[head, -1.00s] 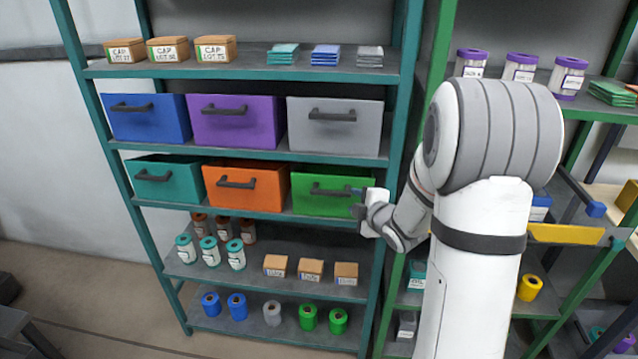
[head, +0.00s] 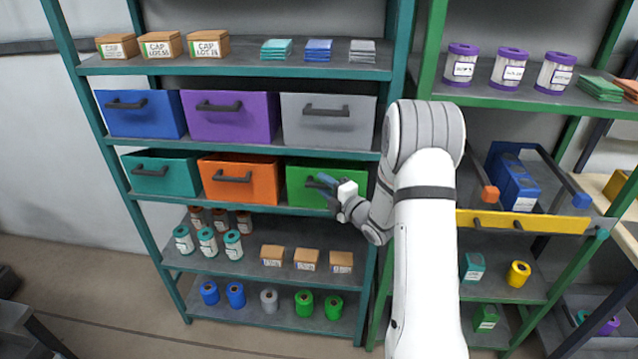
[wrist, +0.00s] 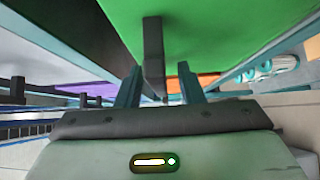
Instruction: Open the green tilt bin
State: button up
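The green tilt bin (head: 300,198) sits at the right end of the lower bin row on the left rack. Its front looks closed, level with its neighbours. Its dark handle (head: 314,183) is partly hidden by my gripper (head: 327,182), which is at the bin's front. In the wrist view the green front (wrist: 215,25) fills the top. The dark handle (wrist: 153,60) stands between the two teal fingers of my gripper (wrist: 158,85), with a gap visible on the right side. The fingers are apart and not closed on it.
An orange bin (head: 240,195) and a teal bin (head: 160,184) stand to the left. A grey bin (head: 328,130) is directly above. Small cartons (head: 306,260) are on the shelf below. A green rack post (head: 378,300) and a yellow-fronted drawer (head: 522,223) are to the right.

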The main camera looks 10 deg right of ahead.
jog(key=shift+w+a, duration=0.15)
jog(key=shift+w, duration=0.1)
grip_shut()
dwell(0.4)
